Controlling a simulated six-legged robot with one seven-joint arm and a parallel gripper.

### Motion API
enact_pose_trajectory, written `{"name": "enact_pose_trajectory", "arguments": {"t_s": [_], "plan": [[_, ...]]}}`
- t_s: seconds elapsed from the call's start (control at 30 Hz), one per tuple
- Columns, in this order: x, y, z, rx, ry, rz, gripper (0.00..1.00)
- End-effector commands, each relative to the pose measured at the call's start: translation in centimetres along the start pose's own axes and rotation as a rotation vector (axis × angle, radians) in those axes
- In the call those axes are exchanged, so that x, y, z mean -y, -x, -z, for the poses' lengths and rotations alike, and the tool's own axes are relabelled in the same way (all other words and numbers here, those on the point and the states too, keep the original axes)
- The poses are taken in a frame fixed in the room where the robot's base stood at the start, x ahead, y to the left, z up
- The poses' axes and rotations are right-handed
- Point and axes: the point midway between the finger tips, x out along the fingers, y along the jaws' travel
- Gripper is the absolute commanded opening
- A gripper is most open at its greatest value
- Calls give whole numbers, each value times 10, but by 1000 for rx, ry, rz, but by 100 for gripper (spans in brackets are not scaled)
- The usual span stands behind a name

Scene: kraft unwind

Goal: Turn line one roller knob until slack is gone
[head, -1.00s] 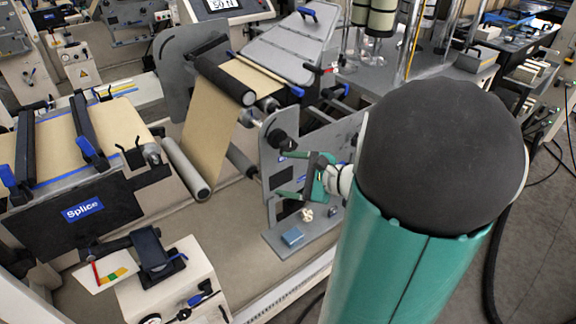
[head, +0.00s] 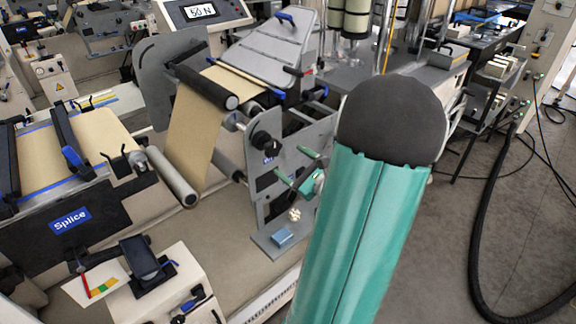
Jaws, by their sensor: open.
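A black knob (head: 265,143) sticks out from the grey side plate (head: 300,135) near the end of the rollers. A tan kraft web (head: 193,135) runs from a dark upper roller (head: 207,86) down past a grey lower roller (head: 172,177). My gripper (head: 290,162) has two green fingers, spread apart and empty. It is at the lower right of the knob in the picture and appears clear of it. My green arm hides the gripper's base and part of the plate.
A black splice panel (head: 75,225) and a white console (head: 165,290) stand at the left. A display reading 50 N (head: 202,11) is at the back. A blue block (head: 282,236) lies on a small ledge below the gripper. A black hose (head: 478,250) curves over the right floor.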

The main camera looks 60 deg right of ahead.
Motion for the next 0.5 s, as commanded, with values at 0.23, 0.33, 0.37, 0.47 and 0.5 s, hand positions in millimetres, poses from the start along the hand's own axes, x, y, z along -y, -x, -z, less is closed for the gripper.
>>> {"name": "enact_pose_trajectory", "arguments": {"t_s": [0.23,0.33,0.37,0.47,0.5], "plan": [[1,-26,1,-1,0,2,75],[1,-39,1,-1,0,1,75],[0,-43,1,-1,0,1,75],[-1,-57,0,0,0,-1,75],[-1,-62,0,0,0,-2,75]]}}
